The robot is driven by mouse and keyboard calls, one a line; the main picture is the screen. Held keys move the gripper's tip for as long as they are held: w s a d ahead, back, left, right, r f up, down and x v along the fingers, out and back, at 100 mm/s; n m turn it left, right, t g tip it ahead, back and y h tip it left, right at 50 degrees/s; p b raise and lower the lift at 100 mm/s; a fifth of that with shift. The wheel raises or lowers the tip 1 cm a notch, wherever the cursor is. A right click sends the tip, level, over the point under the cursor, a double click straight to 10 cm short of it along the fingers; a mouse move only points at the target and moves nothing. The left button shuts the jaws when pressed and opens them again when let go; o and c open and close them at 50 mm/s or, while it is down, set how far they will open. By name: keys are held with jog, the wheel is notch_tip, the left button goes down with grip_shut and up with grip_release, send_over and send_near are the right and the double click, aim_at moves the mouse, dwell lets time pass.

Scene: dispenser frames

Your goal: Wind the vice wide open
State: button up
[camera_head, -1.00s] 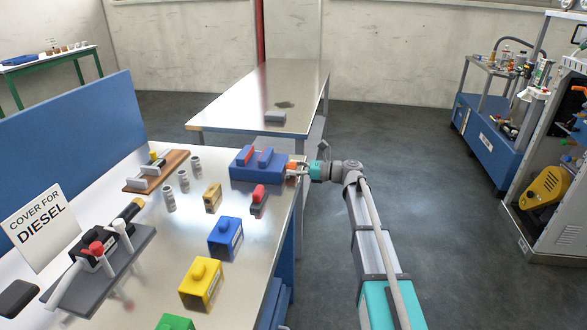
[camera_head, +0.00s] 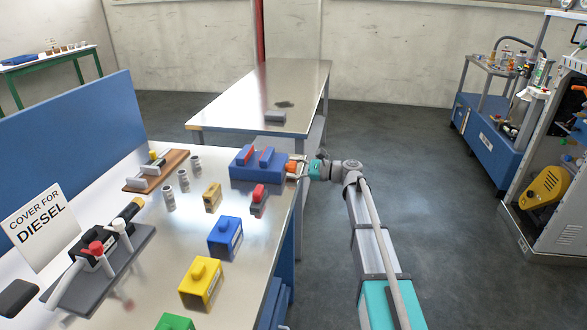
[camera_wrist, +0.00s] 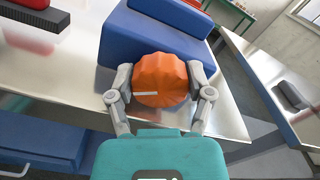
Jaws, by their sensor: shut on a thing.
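The blue vice (camera_head: 256,172) sits at the far right corner of the metal bench. Its two jaws, with red on them, stand upright with a narrow gap between them. The orange knob (camera_wrist: 160,80) is on the vice's right side, and it also shows in the head view (camera_head: 291,167). My gripper (camera_wrist: 161,98) is shut on the knob, one finger on each side. A white mark on the knob lies nearly level in the wrist view. The vice's blue body (camera_wrist: 150,40) is just beyond the knob.
Blue (camera_head: 225,238), yellow (camera_head: 201,284) and green blocks stand along the bench's right side. A small red-and-grey block (camera_head: 258,198) is near the vice. A second metal table (camera_head: 265,90) stands behind. The floor to the right is open.

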jog(key=shift+n, duration=0.3)
jog(key=o, duration=1.1)
jog(key=shift+o, duration=0.2)
jog(key=s+d, duration=0.2)
jog(key=d, duration=0.9)
jog(key=shift+s+d, duration=0.15)
jog(key=shift+d, duration=0.2)
